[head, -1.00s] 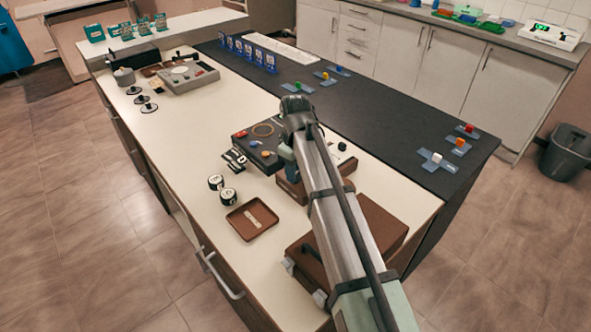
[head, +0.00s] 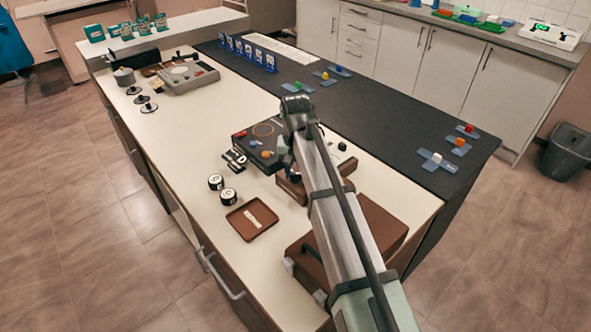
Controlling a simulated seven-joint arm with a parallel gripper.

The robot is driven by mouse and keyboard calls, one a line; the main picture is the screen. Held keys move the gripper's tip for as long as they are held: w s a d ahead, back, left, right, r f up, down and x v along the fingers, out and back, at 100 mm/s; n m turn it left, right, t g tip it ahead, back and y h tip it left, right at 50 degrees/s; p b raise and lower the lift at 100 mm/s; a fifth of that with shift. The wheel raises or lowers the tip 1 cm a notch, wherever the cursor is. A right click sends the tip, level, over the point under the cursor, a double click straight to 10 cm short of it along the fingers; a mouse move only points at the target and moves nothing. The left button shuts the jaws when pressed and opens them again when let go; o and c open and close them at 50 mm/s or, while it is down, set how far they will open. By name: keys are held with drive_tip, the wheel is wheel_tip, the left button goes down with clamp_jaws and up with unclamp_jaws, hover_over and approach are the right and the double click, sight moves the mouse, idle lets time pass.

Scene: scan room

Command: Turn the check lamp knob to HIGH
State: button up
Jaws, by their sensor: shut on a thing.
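A black control box (head: 245,133) with a ring marking and small red, orange and blue controls stands on the near white worktop in the head view. My gripper (head: 286,163) is low at the right side of this box, largely covered by my own arm. It is shut on what seems to be the check lamp knob. The knob itself, its pointer and the HIGH mark are hidden or too small to make out.
A brown tray (head: 237,228) and two black-and-white round pots (head: 228,195) stand in front of the box. A brown case (head: 378,228) lies under my arm. A grey instrument (head: 190,82) stands further back. White worktop is clear between it and the box.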

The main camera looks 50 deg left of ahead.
sight(296, 174)
drive_tip(key=shift+m, duration=1.7)
drive_tip(key=o, duration=1)
drive_tip(key=shift+o, duration=0.2)
wheel_tip(296, 174, up, 14)
drive_tip(key=shift+f, duration=0.1)
